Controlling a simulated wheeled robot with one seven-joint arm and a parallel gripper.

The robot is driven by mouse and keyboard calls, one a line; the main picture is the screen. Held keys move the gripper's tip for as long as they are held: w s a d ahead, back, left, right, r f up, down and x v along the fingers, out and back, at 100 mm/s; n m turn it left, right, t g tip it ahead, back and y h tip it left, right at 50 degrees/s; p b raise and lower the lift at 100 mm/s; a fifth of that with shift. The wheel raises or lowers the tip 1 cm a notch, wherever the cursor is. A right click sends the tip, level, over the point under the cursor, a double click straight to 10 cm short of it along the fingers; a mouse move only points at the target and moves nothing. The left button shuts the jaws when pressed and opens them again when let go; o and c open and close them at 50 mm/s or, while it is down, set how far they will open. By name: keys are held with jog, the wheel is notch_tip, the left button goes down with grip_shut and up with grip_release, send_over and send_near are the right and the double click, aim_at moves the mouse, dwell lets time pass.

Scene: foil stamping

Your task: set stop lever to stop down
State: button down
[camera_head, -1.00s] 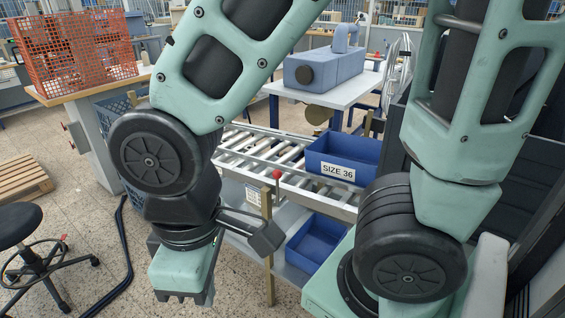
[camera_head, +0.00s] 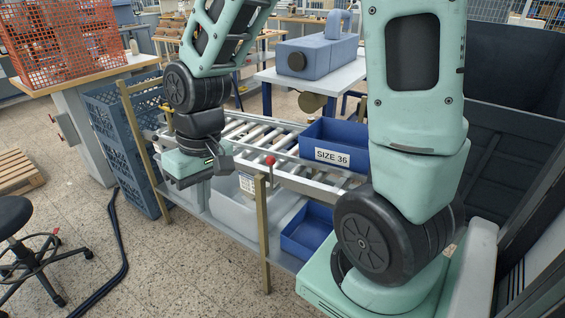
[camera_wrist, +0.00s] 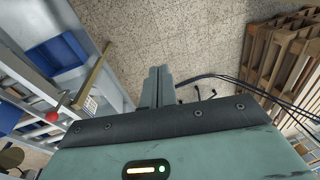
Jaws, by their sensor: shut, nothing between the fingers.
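The stop lever shows as a red ball knob (camera_head: 270,160) at the front rail of the roller conveyor (camera_head: 245,135), beside a brass post. The knob is up at the level of the rail; its rod is hard to make out. In the wrist view the red knob (camera_wrist: 52,117) is at the left, well to the side of the fingers. My gripper (camera_head: 190,184) is left of the lever, in front of the conveyor and apart from the knob. In the wrist view my gripper (camera_wrist: 158,72) has its fingers together, pointing at the bare floor, with nothing between them.
A blue bin marked SIZE 36 (camera_head: 332,156) sits on the rollers. Another blue bin (camera_head: 307,230) and a grey bin (camera_head: 238,208) are on the lower shelf. Brass posts (camera_head: 263,235) stand along the front. A blue crate (camera_head: 122,150) is at the left.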

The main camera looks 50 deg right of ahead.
jog(key=w+d+f+m+t, duration=0.1)
jog(key=w+d+m, duration=0.1)
jog(key=d, duration=0.4)
jog(key=w+d+f+m, duration=0.2)
jog(key=w+d+m, duration=0.1)
jog(key=d, duration=0.2)
jog(key=s+d+f+m+t+b, duration=0.1)
jog(key=d+m, duration=0.3)
jog(key=d, duration=0.9)
jog(key=s+d+f+m+t+b, duration=0.1)
jog(key=d+m, duration=0.4)
jog(key=d, duration=0.8)
jog(key=shift+s+d+f+t+h, duration=0.15)
jog(key=shift+s+f+t+h, duration=0.25)
jog(key=shift+s+t, duration=0.55)
jog(key=shift+s+f, duration=0.1)
jog(key=w+a+f+p, duration=0.1)
jog(key=w+a+f, duration=0.1)
jog(key=w+f, duration=0.6)
jog(key=shift+p, duration=0.3)
jog(key=shift+w+a+g, duration=0.1)
jog(key=shift+w+g, duration=0.1)
jog(key=shift+g, duration=0.05)
